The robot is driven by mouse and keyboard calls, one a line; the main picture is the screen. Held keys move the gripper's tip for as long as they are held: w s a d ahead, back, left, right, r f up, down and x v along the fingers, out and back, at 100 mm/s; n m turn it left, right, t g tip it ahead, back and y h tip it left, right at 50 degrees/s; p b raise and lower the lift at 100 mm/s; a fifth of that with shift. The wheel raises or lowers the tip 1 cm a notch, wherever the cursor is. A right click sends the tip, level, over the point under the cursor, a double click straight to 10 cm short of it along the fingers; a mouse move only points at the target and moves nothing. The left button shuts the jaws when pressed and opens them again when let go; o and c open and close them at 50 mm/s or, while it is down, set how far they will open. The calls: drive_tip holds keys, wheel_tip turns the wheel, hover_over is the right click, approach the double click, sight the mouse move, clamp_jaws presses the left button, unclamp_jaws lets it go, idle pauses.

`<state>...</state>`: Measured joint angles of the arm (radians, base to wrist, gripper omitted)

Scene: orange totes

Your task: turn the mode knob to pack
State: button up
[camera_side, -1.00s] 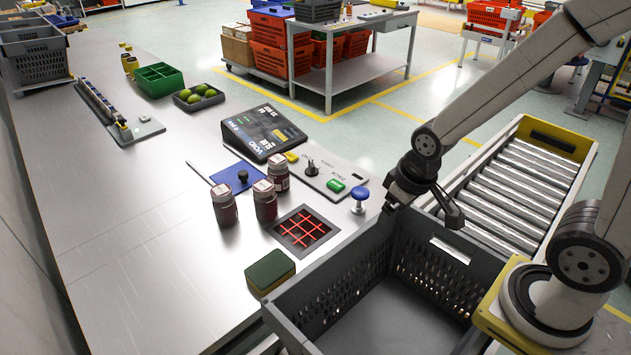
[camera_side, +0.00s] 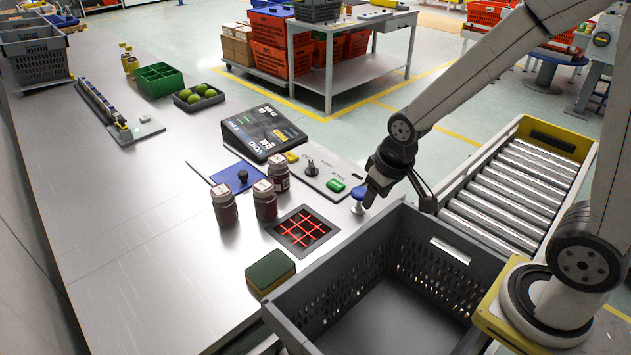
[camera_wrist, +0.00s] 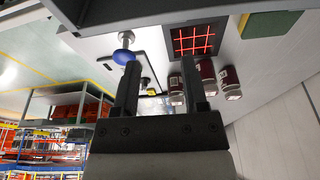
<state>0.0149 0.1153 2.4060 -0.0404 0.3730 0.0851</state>
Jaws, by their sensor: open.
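The mode knob is the dark knob (camera_side: 311,167) standing on a light grey panel (camera_side: 326,178), between a yellow button (camera_side: 292,157) and a green button (camera_side: 335,185). The panel's printed labels and the knob's setting are too small to read. My gripper (camera_side: 372,194) is right of the panel in the side view, near the blue round-topped knob (camera_side: 359,193), and is not on the mode knob. In the wrist view my gripper (camera_wrist: 160,78) is open and nothing shows held between its fingers. The mode knob cannot be made out clearly there.
A black display unit (camera_side: 263,132) stands behind the panel. Several dark red jars (camera_side: 265,203) and a red-lit grid (camera_side: 303,231) are left of my gripper. A grey crate (camera_side: 335,285) lies in front, and rollers (camera_side: 515,185) are to the right.

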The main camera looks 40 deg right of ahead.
drive_tip(key=w+d+f+m+h, duration=0.1)
drive_tip(key=w+d, duration=0.1)
drive_tip(key=w, duration=0.6)
drive_tip(key=w+d+f+m, duration=0.1)
drive_tip(key=w+d+m, duration=0.1)
drive_tip(key=w, duration=0.5)
drive_tip(key=m+t+h, duration=0.1)
drive_tip(key=m, duration=0.1)
approach(312, 164)
drive_tip(key=shift+x, duration=0.9)
drive_tip(key=shift+f, duration=0.2)
drive_tip(key=shift+x, duration=3.7)
clamp_jaws()
